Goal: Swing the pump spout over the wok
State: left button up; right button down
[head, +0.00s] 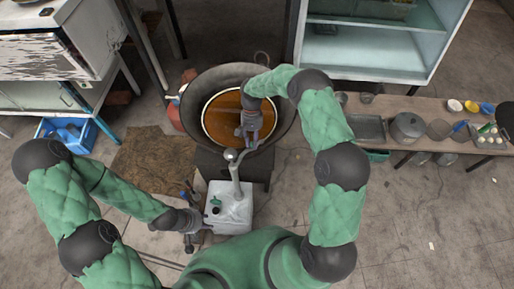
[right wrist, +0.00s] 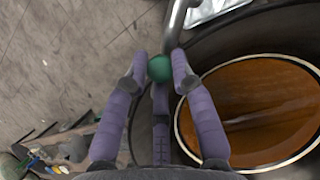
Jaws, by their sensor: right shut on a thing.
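The dark wok (head: 279,127) holds brown liquid (head: 222,112) inside a pale ring; the liquid also shows at the right of the right wrist view (right wrist: 250,110). The grey metal pump (head: 236,180) rises from a white container (head: 232,212) in front of the wok. Its metal spout (right wrist: 176,25) appears beside a green ball (right wrist: 159,68), near the wok's rim. My right gripper (head: 246,142) has its purple fingers shut around the green ball. My left gripper (head: 203,222) is at the left side of the white container; its finger opening is unclear.
A low bench (head: 430,104) with a pot (head: 407,127) and several small items stands at the right. A shelf cabinet (head: 370,48) is behind it. A blue crate (head: 66,133) and a white cabinet (head: 60,50) are at the left. Floor is open at the lower right.

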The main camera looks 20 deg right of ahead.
jog(key=w+a+n+h+b, duration=0.2)
jog(key=w+a+n, duration=0.3)
jog(key=n, duration=0.3)
jog(key=shift+a+h, duration=0.6)
jog(key=shift+a, duration=0.1)
jog(key=shift+w, duration=0.1)
jog(key=c, duration=1)
grip_release()
jog(key=shift+c, duration=0.2)
